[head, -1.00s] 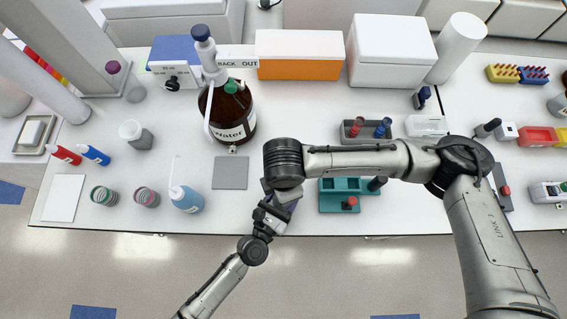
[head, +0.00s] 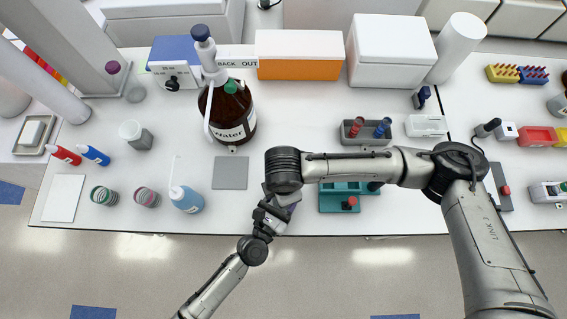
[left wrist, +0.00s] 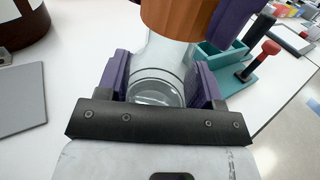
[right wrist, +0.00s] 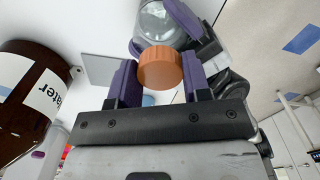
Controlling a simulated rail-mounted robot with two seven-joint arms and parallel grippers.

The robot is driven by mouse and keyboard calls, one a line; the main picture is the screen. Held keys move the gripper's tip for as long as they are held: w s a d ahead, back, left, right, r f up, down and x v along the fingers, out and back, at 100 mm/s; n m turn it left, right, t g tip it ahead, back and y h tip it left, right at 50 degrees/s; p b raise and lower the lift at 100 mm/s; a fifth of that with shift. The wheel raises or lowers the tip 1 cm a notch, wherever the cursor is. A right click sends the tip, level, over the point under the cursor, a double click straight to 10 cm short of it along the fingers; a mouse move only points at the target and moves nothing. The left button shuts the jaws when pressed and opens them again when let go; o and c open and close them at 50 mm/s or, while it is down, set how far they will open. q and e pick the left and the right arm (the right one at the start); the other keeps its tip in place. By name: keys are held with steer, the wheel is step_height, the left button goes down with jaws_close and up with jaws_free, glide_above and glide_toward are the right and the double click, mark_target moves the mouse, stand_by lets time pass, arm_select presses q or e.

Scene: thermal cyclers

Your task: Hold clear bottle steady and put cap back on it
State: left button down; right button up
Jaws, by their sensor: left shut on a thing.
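The clear bottle (left wrist: 158,75) stands between the purple fingers of my left gripper (left wrist: 160,88), which is shut on it. It also shows in the right wrist view (right wrist: 158,22). The orange cap (right wrist: 160,68) is at the bottle's mouth, in line with it; I cannot tell whether it is seated. The cap shows at the top of the left wrist view (left wrist: 178,14). My right gripper (right wrist: 160,80) has its purple fingers on either side of the cap, very close to it; whether they press on it is unclear. In the head view my right arm hides the cap and most of the bottle.
A teal rack (head: 340,203) stands just right of the grippers. A grey mat (head: 230,173) and a large brown bottle (head: 228,112) are to the left. A grey tray with tubes (head: 366,132) lies behind my right arm. The bench's front edge (head: 330,237) is close.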

steer(key=c, duration=0.4)
steer(key=o, duration=1.1)
steer(key=shift+c, duration=0.2)
steer(key=shift+r, duration=0.1)
step_height(320, 180, up, 12)
arm_select(q)
steer(key=shift+c, duration=0.9)
jaws_free()
